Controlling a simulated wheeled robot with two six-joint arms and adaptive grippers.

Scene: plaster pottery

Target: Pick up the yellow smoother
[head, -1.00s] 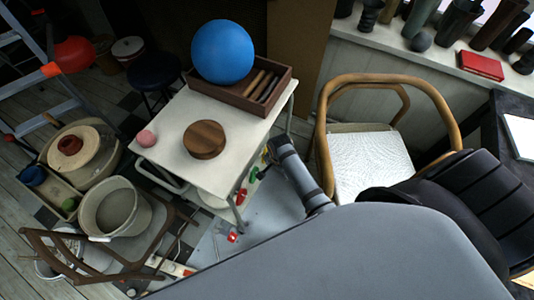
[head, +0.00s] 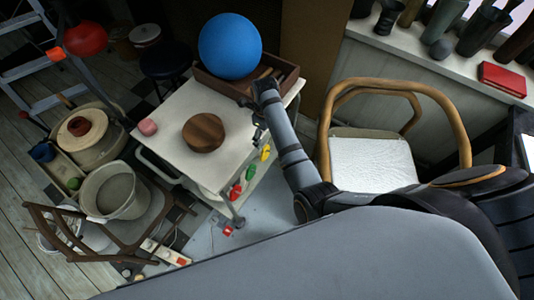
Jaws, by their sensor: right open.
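The yellow smoother (head: 265,153) is a small yellow piece at the right side of the white cart, just below the level of its top. A green piece (head: 250,173) and a red piece (head: 236,191) sit in a row with it, toward the front. My right gripper (head: 258,135) is dark and small in view, at the right edge of the cart top, a little above and left of the yellow smoother in the picture. It is open and appears apart from the smoother. My left gripper is out of view.
The white cart (head: 175,125) carries a round wooden block (head: 203,132), a pink ball (head: 147,127), and a wooden tray (head: 288,78) with a large blue ball (head: 230,46). A wooden chair (head: 372,160) stands right of my arm. A bucket (head: 115,192) stands at left.

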